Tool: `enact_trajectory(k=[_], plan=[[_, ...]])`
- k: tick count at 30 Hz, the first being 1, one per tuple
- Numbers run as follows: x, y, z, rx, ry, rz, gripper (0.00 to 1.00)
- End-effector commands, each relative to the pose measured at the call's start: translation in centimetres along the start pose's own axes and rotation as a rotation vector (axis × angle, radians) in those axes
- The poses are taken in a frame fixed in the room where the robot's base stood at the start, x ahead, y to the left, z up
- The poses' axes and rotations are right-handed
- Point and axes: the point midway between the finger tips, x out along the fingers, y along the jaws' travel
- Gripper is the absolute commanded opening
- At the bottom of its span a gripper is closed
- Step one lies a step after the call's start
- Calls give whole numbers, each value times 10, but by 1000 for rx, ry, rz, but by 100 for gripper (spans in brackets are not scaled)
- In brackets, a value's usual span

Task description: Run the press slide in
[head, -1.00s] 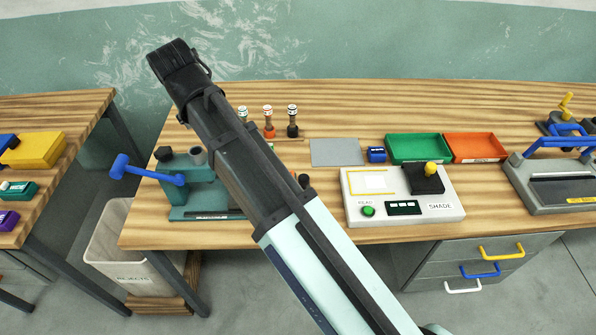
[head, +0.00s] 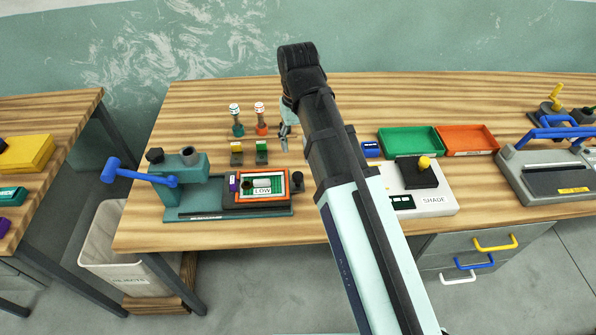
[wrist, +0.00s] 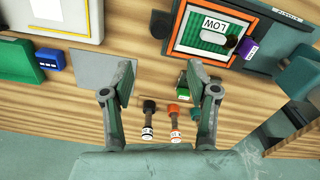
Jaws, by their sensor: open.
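The press (head: 185,180) is a teal machine with a blue lever arm at its left, at the left of the bench. Its slide (head: 230,202) sticks out to the right of the press head, carrying an orange-framed plate with green netting and a LOW label. The slide also shows in the wrist view (wrist: 171,45), at the top, with a purple block on its frame. My gripper (head: 286,138) is mostly hidden behind my arm in the head view. In the wrist view my gripper (wrist: 162,97) is open and empty above the bench, apart from the slide.
Stamps with green (head: 237,128) and orange (head: 261,128) bases stand behind the slide, with small yellow and green blocks nearby. A white SHADE box (head: 436,200), a green tray (head: 409,141) and an orange tray (head: 468,139) lie to the right. A reject bin (head: 120,245) stands below left.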

Motion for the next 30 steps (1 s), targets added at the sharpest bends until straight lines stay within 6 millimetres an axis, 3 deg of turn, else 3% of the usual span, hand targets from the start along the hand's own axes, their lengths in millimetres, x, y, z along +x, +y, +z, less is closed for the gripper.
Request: enact_trajectory(k=[18,30], plan=[[95,0,1,0,-2,1,59],[128,0,0,0,1,1,59]])
